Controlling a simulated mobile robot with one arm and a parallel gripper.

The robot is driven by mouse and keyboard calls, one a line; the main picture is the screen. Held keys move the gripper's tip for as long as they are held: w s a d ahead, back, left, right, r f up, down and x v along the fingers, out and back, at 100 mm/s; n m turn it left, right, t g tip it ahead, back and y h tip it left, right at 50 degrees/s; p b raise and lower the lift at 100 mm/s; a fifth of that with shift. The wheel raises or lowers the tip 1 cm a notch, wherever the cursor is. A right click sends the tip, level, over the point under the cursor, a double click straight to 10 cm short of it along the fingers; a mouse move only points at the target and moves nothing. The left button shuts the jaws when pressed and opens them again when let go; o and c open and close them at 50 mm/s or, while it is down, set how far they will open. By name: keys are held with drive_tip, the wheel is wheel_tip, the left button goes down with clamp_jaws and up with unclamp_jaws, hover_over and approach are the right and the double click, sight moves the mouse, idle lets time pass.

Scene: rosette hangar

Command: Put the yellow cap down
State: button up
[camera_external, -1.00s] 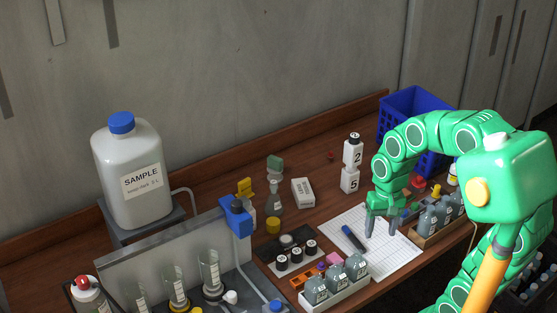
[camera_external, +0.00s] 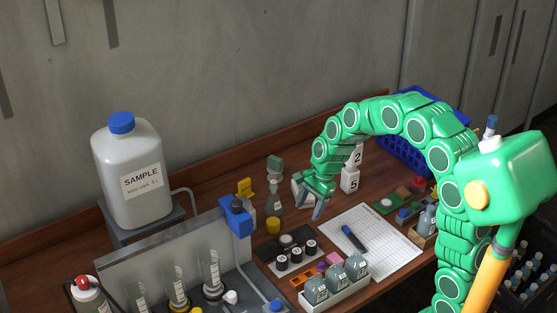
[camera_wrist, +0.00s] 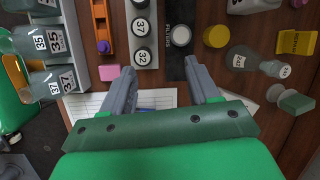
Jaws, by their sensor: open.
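A small yellow cap (camera_external: 273,224) sits on the brown bench beside the glass flask (camera_external: 274,198). It also shows in the wrist view (camera_wrist: 217,36), on bare wood between the black filter strip and the flask. My gripper (camera_external: 316,208) is above the bench, to the right of the cap and apart from it. In the wrist view my gripper (camera_wrist: 160,78) has its two fingers spread, with nothing held between them. The cap lies beyond the right finger there.
A white tray of grey bottles (camera_external: 352,289) and a rack of black-capped vials (camera_external: 283,267) stand in front. A white paper sheet (camera_external: 385,255) with a blue marker (camera_external: 352,239) lies right of them.

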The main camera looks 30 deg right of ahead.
sight(273, 221)
drive_tip(key=shift+w+a+f+m+t+y, duration=0.15)
drive_tip(key=shift+w+a+f+m, duration=0.75)
drive_tip(key=shift+w+f, duration=1.4)
drive_tip(key=shift+w+a+f+m+t+y, duration=0.1)
drive_tip(key=shift+w+a+f+m+t, duration=0.3)
drive_tip(key=shift+w+f+m, duration=1.45)
drive_tip(key=shift+w+a+f+m+t+y, duration=0.1)
drive_tip(key=shift+w+a+f+m, duration=0.6)
drive_tip(key=shift+w+f, duration=2.1)
drive_tip(key=shift+s+a+f, duration=0.15)
drive_tip(key=shift+s+f, duration=0.25)
drive_tip(key=shift+s, duration=0.1)
drive_tip(key=shift+c, duration=0.3)
drive_tip(key=shift+n, duration=0.25)
drive_tip(key=c, duration=0.8)
